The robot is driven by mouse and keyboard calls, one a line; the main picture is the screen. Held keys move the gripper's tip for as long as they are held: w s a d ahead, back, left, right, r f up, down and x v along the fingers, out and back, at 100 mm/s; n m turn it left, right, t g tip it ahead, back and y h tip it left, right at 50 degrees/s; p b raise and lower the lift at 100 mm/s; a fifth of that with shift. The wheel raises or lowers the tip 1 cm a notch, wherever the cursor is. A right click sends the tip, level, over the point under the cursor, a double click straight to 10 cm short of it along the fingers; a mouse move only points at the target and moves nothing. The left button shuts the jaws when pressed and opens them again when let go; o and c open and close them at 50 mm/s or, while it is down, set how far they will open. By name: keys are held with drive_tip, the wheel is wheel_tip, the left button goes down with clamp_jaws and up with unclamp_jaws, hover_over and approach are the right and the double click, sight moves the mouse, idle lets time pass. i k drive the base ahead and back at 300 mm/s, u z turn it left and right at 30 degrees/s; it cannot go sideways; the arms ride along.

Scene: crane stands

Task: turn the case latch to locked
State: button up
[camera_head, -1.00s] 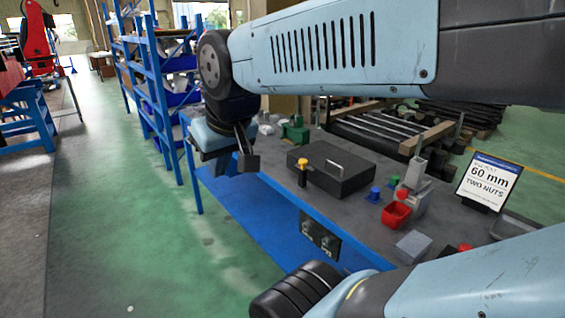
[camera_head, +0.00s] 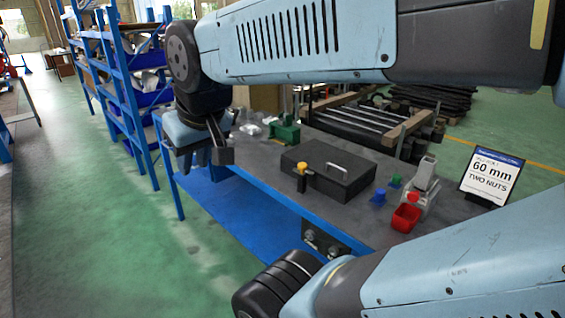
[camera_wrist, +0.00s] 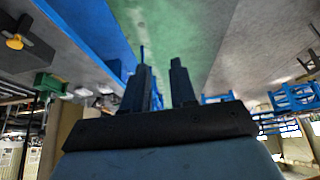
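The black case (camera_head: 345,180) lies shut on the grey workbench, with a light metal handle on its lid. Its latch (camera_head: 302,168) has a yellow knob and sits on the case's front left side. In the wrist view the latch's yellow knob (camera_wrist: 15,42) shows at the upper left edge. I cannot tell the latch's exact setting. My gripper (camera_head: 215,157) hangs left of the case, past the bench's front edge and apart from the latch. In the wrist view my gripper (camera_wrist: 160,70) has its two fingers apart with nothing between them.
A green fixture (camera_head: 285,132) stands behind the case. Blue pieces (camera_head: 378,196), a red bin (camera_head: 405,218) and a grey stand (camera_head: 426,175) are to its right, with a sign (camera_head: 491,177) beyond. Blue shelving (camera_head: 130,90) stands at the left. The green floor before it is clear.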

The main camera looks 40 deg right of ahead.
sight(302, 167)
drive_tip(key=u, duration=0.7)
drive_tip(key=i, duration=0.1)
drive_tip(key=z, duration=1.25)
drive_tip(key=k, duration=2.05)
drive_tip(key=u, duration=0.45)
drive_tip(key=i, duration=1)
drive_tip(key=z, duration=0.1)
